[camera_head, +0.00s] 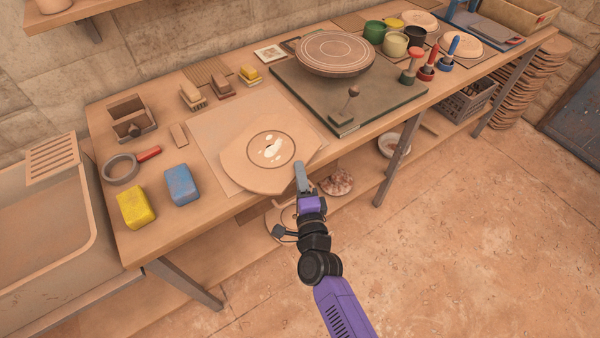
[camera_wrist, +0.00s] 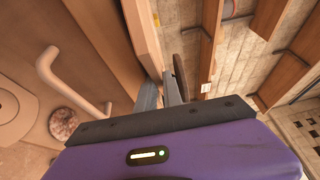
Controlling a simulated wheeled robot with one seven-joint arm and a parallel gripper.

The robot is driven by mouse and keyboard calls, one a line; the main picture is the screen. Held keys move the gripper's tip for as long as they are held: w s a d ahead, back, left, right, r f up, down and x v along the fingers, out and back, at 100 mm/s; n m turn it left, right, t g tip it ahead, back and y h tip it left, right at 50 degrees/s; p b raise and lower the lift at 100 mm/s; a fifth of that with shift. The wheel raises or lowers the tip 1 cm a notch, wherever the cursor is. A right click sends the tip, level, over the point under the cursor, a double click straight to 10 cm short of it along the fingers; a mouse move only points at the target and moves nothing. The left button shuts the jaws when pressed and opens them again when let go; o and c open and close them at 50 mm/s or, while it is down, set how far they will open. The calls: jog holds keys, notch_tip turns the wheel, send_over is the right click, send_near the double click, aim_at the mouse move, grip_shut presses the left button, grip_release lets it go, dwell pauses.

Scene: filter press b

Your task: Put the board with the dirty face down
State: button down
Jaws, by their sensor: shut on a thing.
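The board (camera_head: 240,172) is a tan, roughly rounded slab at the front edge of the bench. Its upward face shows a dark ring with white smears inside, so the dirty face is up in the head view. My gripper (camera_head: 301,178) is shut on the board's right edge, near the bench's front edge. The board covers part of a pale square mat (camera_head: 215,115); I cannot tell whether it touches the mat or is held just above it. My gripper's fingers (camera_wrist: 162,95) also show in the wrist view, where the board is hard to make out.
A round wheel (camera_head: 335,52) on a dark slab (camera_head: 390,97) stands to the right. A sink (camera_head: 45,235) is at far left. The floor in front is clear.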

jog(key=c, duration=1.4)
grip_release()
jog(key=shift+s+d+f+g, duration=0.1)
jog(key=shift+s+f+g, duration=0.05)
jog(key=shift+f, duration=0.45)
jog(key=shift+s+d+f+g, duration=0.1)
jog(key=shift+f+g, duration=0.05)
jog(key=shift+f, duration=0.45)
jog(key=s+d+r+n+p, duration=0.1)
jog(key=s+d+n, duration=0.2)
jog(key=s+d, duration=0.35)
jog(key=s+d+r+n+h, duration=0.15)
jog(key=s+d, duration=0.25)
jog(key=s, duration=0.6)
jog(key=s+d+r+n+p, duration=0.1)
jog(key=s+d+n, duration=0.35)
jog(key=s, duration=0.35)
jog(key=s+d+r+n+g+h, duration=0.1)
jog(key=s+d+r+n, duration=0.1)
jog(key=s+r, duration=0.4)
jog(key=s+d+r+n+g+h, duration=0.1)
jog(key=s+r+n, duration=0.4)
jog(key=s, duration=0.7)
jog(key=shift+s+d+r+g, duration=0.3)
jog(key=shift+d+r, duration=0.6)
jog(key=shift+r, duration=0.05)
